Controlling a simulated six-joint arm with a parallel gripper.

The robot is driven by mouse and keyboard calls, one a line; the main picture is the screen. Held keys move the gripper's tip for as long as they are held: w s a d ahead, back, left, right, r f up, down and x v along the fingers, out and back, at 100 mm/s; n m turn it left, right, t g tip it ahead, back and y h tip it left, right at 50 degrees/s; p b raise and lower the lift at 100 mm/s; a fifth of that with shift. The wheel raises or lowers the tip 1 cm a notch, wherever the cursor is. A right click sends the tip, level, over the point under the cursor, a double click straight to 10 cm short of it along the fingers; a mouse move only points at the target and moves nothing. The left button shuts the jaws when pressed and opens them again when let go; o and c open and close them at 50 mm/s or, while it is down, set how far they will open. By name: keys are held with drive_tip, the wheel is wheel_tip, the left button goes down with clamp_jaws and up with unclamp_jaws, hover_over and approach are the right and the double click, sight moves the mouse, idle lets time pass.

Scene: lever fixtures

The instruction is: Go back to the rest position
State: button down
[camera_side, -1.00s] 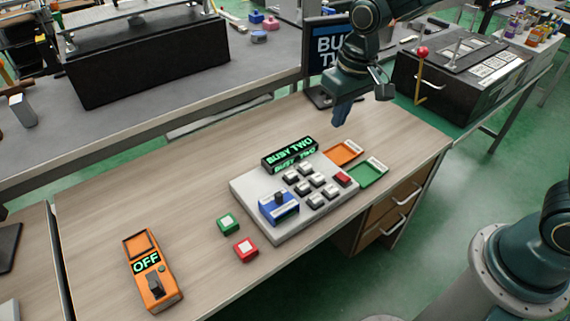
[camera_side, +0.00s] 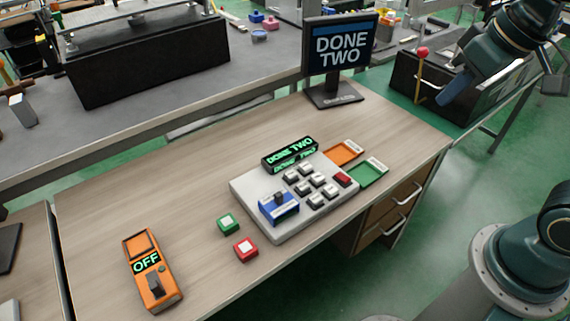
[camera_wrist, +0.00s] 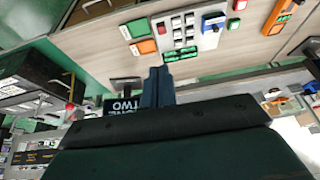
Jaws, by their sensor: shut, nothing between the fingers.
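My gripper (camera_side: 452,86) is at the upper right in the side view, in the air past the right end of the desk and in front of the black box. Its blue fingers are together and hold nothing; they also show in the wrist view (camera_wrist: 158,85). The grey keypad console (camera_side: 250,188) sits on the wooden desk, well apart from the gripper. Its small display (camera_side: 289,153) reads DONE TWO. The monitor (camera_side: 340,48) at the back of the desk also reads DONE TWO.
An orange handheld unit (camera_side: 152,272) reading OFF lies at the front left. A green button (camera_side: 228,223) and a red button (camera_side: 246,249) stand beside the console. Orange (camera_side: 344,152) and green (camera_side: 368,174) trays are at its right. A red-knobbed lever (camera_side: 422,52) stands near my arm.

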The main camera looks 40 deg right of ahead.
drive_tip(key=s+d+t, duration=0.1)
drive_tip(key=s, duration=0.5)
drive_tip(key=shift+d, duration=0.15)
drive_tip(key=c, duration=2.2)
unclamp_jaws()
